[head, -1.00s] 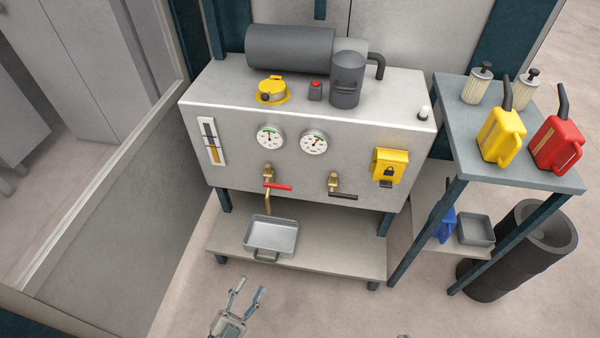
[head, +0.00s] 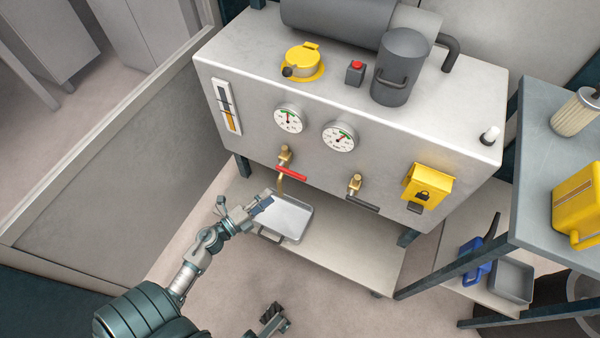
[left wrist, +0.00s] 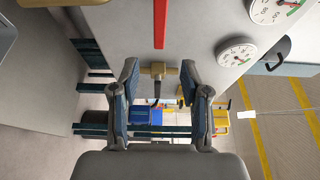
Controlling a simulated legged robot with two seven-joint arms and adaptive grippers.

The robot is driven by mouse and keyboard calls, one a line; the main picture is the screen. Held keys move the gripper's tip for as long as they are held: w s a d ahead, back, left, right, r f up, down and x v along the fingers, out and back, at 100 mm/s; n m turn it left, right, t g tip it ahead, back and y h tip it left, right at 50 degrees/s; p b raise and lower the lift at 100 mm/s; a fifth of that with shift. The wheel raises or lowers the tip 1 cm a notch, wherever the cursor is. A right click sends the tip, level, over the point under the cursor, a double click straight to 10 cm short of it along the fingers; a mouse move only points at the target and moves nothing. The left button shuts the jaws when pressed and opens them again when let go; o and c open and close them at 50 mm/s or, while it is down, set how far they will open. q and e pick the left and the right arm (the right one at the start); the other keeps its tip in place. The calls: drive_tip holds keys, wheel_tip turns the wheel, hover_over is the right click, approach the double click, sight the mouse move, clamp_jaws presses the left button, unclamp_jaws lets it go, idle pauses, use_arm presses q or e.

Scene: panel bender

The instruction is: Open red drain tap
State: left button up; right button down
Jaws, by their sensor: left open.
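The red drain tap handle (head: 291,173) lies crosswise on its brass valve (head: 284,155), low on the front of the grey cabinet. A brass spout bends down from it over a metal tray (head: 286,218). My left gripper (head: 246,201) is open and empty, below and left of the red handle and apart from it. In the left wrist view the red handle (left wrist: 159,22) runs upright at the top, beyond the parted fingers (left wrist: 160,100). A dark gripper part (head: 272,319) at the bottom of the head view appears to be my right one; its jaws are unclear.
A black-handled tap (head: 358,194) sits to the right of the red one, with a yellow lock box (head: 427,184) further right. Two gauges (head: 289,119) are above the taps. The lower shelf (head: 350,245) is clear right of the tray. A side table (head: 545,205) stands right.

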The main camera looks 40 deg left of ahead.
sight(294, 176)
use_arm(q)
drive_tip(key=w, duration=0.4)
drive_tip(key=w+d, duration=0.1)
drive_tip(key=w, duration=0.7)
drive_tip(key=shift+d+f+b, duration=0.2)
drive_tip(key=shift+d+b, duration=0.05)
drive_tip(key=shift+b, duration=0.15)
drive_tip(key=shift+w+d+r, duration=0.1)
drive_tip(key=shift+w+d, duration=0.05)
drive_tip(key=shift+w, duration=0.25)
clamp_jaws()
